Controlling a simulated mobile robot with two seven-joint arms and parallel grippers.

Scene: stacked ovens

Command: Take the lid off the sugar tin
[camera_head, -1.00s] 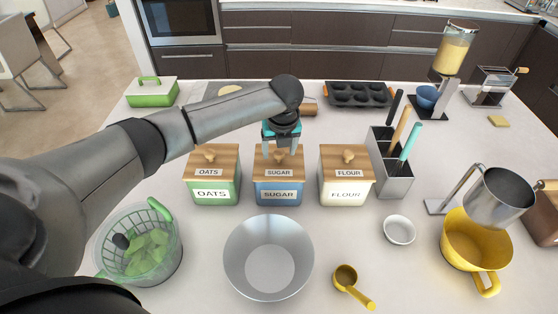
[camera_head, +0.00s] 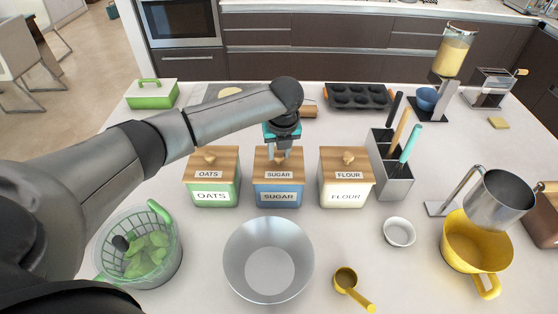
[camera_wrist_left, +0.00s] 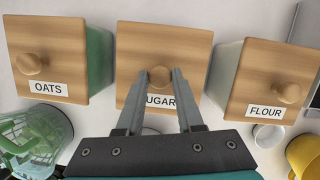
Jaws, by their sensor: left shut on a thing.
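The sugar tin (camera_head: 279,196) is blue with a wooden lid (camera_head: 264,162) marked SUGAR, and stands between the oats and flour tins. Its lid sits on the tin; no gap shows. My left gripper (camera_head: 280,154) is above it, pointing down. In the left wrist view the fingers of my left gripper (camera_wrist_left: 161,74) are shut on the round wooden knob (camera_wrist_left: 159,77) of the sugar lid (camera_wrist_left: 194,52), one on each side. The fingers partly cover the label there. My right gripper is not in view.
The oats tin (camera_head: 213,194) and flour tin (camera_head: 345,194) stand close on either side. A metal bowl (camera_head: 240,250) is in front. A utensil holder (camera_head: 397,184) stands right of the flour tin. Behind are a muffin pan (camera_head: 358,95) and a green dish (camera_head: 152,98).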

